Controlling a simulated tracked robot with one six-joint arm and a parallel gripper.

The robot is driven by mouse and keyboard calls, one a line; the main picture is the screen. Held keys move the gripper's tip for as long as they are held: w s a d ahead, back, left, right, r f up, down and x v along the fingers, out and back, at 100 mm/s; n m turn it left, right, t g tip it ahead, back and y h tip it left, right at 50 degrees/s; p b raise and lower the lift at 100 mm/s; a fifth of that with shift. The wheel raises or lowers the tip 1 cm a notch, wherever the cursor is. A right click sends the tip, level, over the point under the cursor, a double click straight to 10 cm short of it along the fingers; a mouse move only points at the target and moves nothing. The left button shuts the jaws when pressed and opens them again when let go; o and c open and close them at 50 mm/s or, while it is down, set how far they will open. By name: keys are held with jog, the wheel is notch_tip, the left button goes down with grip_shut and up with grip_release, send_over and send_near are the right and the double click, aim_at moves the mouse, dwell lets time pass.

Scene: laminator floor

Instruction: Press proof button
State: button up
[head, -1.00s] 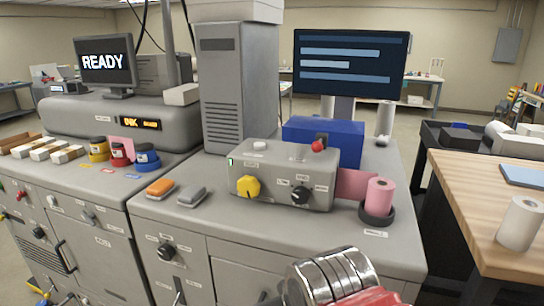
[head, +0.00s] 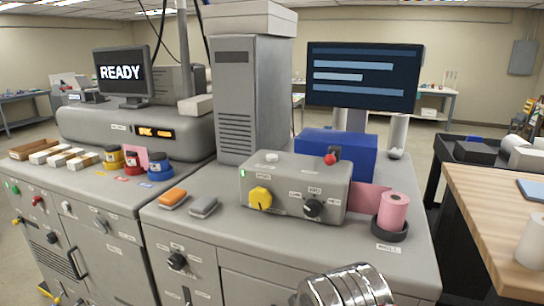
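No button reads clearly as the proof button, because the small labels are too blurred. A grey control box (head: 296,190) stands on the middle cabinet. It has a yellow knob (head: 260,198), a black knob (head: 313,208) and a red knob or button (head: 330,159), with a pale round button (head: 272,157) on top. On the left cabinet's front are a green button (head: 14,188), a red button (head: 38,202) and a white one (head: 67,207). A ribbed chrome part, probably of my arm, shows at the bottom edge. My gripper's fingers are not in view.
A screen reading READY (head: 122,73) stands at left, and another monitor (head: 363,77) behind the box. A pink roll (head: 393,210) sits right of the box. Orange (head: 173,198) and grey (head: 203,206) blocks lie to its left. A wooden table (head: 490,205) is at right.

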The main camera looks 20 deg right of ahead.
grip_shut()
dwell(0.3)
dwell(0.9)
